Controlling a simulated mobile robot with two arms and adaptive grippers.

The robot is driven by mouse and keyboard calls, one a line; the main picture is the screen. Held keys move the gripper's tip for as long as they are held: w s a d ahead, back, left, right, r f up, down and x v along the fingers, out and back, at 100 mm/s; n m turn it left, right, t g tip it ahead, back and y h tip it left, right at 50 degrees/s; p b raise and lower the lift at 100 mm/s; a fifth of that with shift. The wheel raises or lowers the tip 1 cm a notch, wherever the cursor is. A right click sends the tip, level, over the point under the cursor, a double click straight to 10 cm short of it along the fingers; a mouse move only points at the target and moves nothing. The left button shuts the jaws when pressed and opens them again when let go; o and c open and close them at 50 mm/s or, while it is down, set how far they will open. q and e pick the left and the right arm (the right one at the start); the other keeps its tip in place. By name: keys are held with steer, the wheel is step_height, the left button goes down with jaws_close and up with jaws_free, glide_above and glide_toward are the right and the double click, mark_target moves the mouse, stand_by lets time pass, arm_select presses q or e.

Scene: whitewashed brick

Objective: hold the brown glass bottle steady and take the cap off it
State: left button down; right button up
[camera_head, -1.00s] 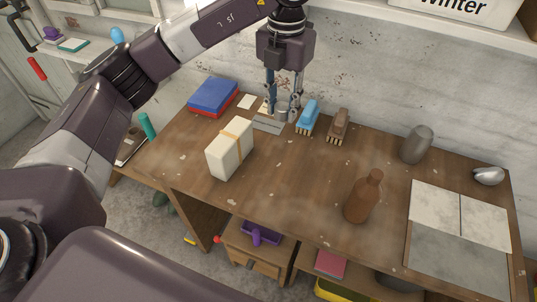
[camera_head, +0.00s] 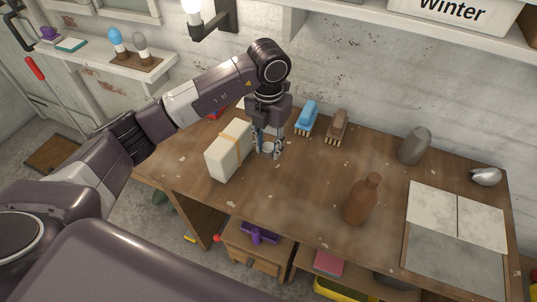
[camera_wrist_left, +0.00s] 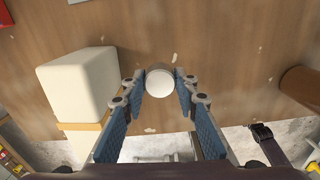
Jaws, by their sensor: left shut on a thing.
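The brown glass bottle (camera_head: 360,202) stands upright on the right half of the workbench. Its narrow neck points up, and its top looks brown; I cannot make out a separate cap. In the left wrist view the bottle (camera_wrist_left: 301,86) is at the right edge, apart from the fingers. My left gripper (camera_head: 268,152) points down left of the bottle, beside the white block. It is shut on a small pale round thing (camera_wrist_left: 160,83) between its fingertips. I cannot tell what this thing is. My right gripper is not in view.
A white block with a tan band (camera_head: 229,151) stands just left of my left gripper. Blue (camera_head: 306,117) and brown (camera_head: 338,126) brushes lie behind. A grey vase (camera_head: 415,146) and pale tiles (camera_head: 458,220) are at the right. The bench between gripper and bottle is clear.

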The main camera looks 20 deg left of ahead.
mark_target(269, 165)
arm_select(q)
step_height(269, 165, down, 5)
steer(key=shift+r+p, duration=0.1)
steer(key=shift+p, duration=0.45)
steer(key=shift+f, duration=0.25)
steer(key=shift+f, duration=0.2)
steer(key=c, duration=1.5)
jaws_free()
steer(key=shift+r, duration=0.1)
